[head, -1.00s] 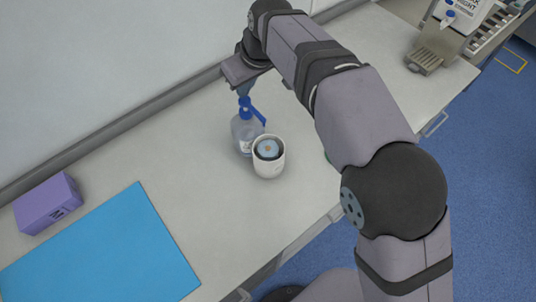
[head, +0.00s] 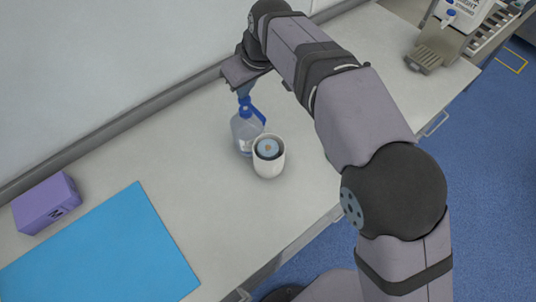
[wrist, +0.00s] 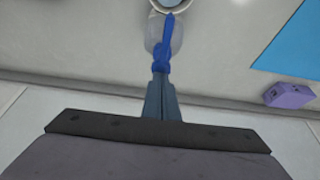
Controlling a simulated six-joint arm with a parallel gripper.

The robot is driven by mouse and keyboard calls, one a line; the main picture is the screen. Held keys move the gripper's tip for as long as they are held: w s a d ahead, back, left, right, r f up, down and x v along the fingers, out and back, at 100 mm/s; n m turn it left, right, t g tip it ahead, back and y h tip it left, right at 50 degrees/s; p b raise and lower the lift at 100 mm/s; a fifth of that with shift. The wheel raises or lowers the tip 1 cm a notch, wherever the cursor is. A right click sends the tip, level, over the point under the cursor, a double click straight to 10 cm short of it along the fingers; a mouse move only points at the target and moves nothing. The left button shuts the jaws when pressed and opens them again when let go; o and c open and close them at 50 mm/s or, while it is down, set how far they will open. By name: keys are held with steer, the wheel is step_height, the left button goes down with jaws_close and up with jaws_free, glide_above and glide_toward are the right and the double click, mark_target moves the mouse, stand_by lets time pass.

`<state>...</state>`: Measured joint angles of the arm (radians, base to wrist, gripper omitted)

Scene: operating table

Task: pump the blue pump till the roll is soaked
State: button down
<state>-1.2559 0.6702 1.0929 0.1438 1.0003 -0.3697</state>
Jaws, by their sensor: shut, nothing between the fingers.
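The blue pump (head: 246,106) tops a clear bottle (head: 241,137) standing on the counter, its nozzle pointing toward the white cup. The cup (head: 268,170) stands beside the bottle with the roll (head: 268,149) inside it. I cannot tell how wet the roll is. My gripper (head: 244,94) is shut and empty, pointing down directly over the pump head, at or touching its top. In the wrist view, the shut fingers (wrist: 161,82) meet the blue pump (wrist: 162,50), with the bottle (wrist: 177,38) and the cup rim (wrist: 172,9) beyond.
A purple box (head: 47,203) and a blue mat (head: 105,250) lie on the left of the counter. A dispenser with a drip tray (head: 430,58) stands at the upper right. The wall runs close behind the bottle. The counter between mat and cup is clear.

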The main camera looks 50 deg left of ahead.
steer(key=shift+f+b, duration=0.7)
steer(key=shift+f, duration=0.7)
steer(key=shift+r, duration=0.1)
step_height(320, 180, up, 5)
steer(key=p, duration=0.5)
steer(key=shift+r, duration=0.2)
